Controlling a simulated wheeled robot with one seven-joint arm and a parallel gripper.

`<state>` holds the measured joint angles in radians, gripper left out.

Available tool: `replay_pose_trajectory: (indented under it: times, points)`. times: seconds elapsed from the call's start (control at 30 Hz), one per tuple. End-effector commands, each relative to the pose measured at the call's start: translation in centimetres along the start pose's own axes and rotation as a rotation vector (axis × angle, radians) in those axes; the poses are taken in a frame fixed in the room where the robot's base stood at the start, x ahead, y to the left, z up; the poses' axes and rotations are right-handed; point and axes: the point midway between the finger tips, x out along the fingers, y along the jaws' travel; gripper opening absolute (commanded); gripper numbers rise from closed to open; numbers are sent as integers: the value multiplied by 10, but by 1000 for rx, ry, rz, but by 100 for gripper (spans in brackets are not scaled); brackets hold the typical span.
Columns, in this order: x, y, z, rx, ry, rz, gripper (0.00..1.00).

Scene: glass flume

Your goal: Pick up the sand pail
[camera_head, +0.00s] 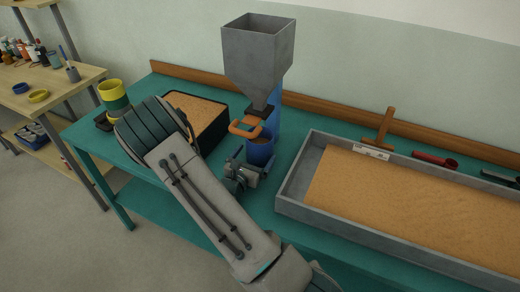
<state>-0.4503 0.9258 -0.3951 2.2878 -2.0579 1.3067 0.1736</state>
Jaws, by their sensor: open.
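A blue pail (260,153) stands on the teal bench below the spout of a grey hopper (258,50). It looks like the sand pail, and something sand-coloured shows inside its mouth. I cannot tell whether a finger touches the pail. My gripper and wrist hide part of the pail's lower left side.
A black box of sand (205,107) is left of the pail, partly behind my arm. A grey-walled sand tray (298,188) fills the right of the bench. A wooden T-shaped tool (381,128) and a red scoop (434,160) lie behind it. Yellow and green cups (113,97) stand left.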

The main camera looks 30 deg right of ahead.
Motion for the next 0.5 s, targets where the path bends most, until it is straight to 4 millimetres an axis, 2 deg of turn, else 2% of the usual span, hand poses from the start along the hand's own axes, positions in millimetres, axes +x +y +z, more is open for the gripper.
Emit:
replay_pose_trajectory:
  times: [0.23, 0.47, 0.5]
  points:
    - [37, -1, 1, 0, -2, -3, 100]
    - [41, 0, 0, -1, 0, 0, 100]
    - [41, 0, 0, -1, 0, 0, 97]
